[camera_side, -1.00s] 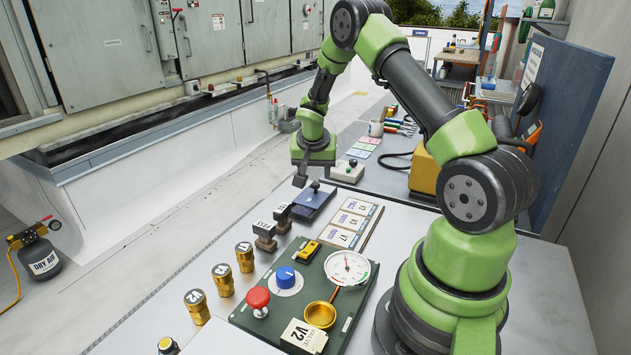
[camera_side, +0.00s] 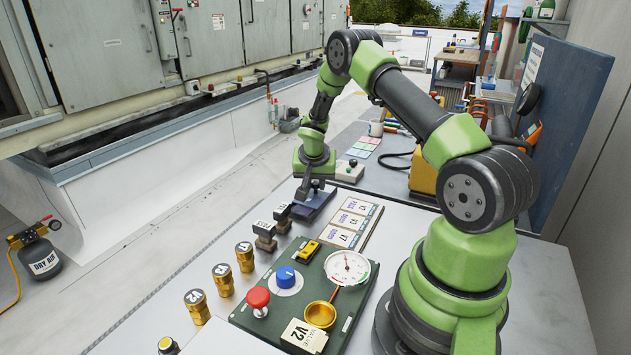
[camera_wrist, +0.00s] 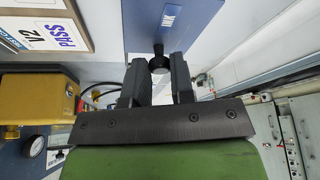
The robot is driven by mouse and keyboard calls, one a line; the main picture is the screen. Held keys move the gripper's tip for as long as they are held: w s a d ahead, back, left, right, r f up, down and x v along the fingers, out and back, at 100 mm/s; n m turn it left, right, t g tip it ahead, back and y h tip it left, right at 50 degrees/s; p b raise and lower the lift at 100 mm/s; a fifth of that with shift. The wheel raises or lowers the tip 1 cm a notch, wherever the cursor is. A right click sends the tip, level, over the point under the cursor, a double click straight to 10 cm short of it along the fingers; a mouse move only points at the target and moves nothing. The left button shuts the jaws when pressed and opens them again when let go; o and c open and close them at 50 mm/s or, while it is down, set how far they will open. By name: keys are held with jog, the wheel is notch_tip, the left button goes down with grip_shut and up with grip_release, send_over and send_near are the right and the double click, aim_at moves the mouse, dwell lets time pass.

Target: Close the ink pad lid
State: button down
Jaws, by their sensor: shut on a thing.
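The blue ink pad (camera_side: 312,210) lies on the bench beyond the two stamps, partly hidden by my gripper (camera_side: 312,192). In the wrist view its blue lid (camera_wrist: 205,25) fills the top middle and bears a white-lettered label. A small black knob (camera_wrist: 158,64) at the lid's edge sits between my fingertips. My gripper (camera_wrist: 157,72) is shut on this knob. How far the lid is raised is hard to tell from these views.
Two dark stamps (camera_side: 265,236) stand just in front of the pad. Printed cards (camera_side: 350,222) lie to its right, and a light box with a knob (camera_side: 347,171) is behind. Brass cylinders (camera_side: 244,257) and a green panel (camera_side: 290,300) are nearer.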

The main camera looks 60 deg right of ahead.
aim_at(309, 198)
jog(key=shift+a, duration=2)
jog(key=c, duration=1)
grip_release()
jog(key=shift+r, duration=0.35)
jog(key=v, duration=0.9)
jog(key=shift+s+a, duration=0.1)
jog(key=shift+a, duration=0.05)
jog(key=shift+r, duration=0.1)
